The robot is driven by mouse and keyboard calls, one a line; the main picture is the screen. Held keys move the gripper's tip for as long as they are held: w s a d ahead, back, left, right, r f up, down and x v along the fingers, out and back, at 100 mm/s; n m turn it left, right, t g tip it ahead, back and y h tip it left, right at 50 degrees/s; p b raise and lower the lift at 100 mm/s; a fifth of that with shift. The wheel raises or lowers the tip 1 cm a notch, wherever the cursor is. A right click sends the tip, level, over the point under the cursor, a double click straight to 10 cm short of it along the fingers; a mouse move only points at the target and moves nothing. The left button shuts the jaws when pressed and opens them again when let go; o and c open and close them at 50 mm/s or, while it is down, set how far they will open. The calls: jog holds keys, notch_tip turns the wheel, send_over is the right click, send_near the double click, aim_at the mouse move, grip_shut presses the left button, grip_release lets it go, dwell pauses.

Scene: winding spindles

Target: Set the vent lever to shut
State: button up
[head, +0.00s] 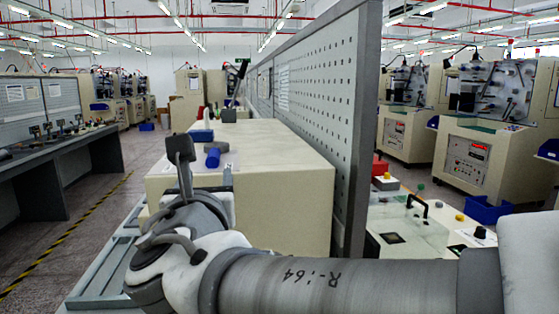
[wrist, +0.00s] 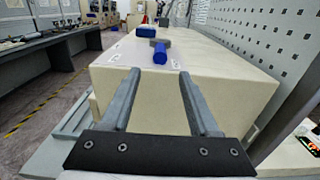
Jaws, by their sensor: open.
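The vent lever has a blue handle (wrist: 160,53) on a grey hub and sits on a pale plate on top of a beige cabinet. The handle points towards my gripper. It also shows in the head view (head: 212,158), just beyond my fingers. Small labels lie on the plate to either side of the handle in the wrist view; I cannot read them. My gripper (wrist: 159,75) is open and empty, its two grey fingers apart. It is in front of the lever and lines up with the handle in the picture, without visible contact.
The beige cabinet (head: 285,185) fills the space ahead. A blue block (wrist: 146,31) stands beyond the lever. A grey perforated panel (head: 335,110) rises along the right side. A dark workbench (head: 60,160) stands at left, with open floor between. Machines stand at far right.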

aim_at(213, 159)
jog(key=x, duration=1.1)
jog(key=shift+w, duration=0.4)
grip_shut()
dwell(0.8)
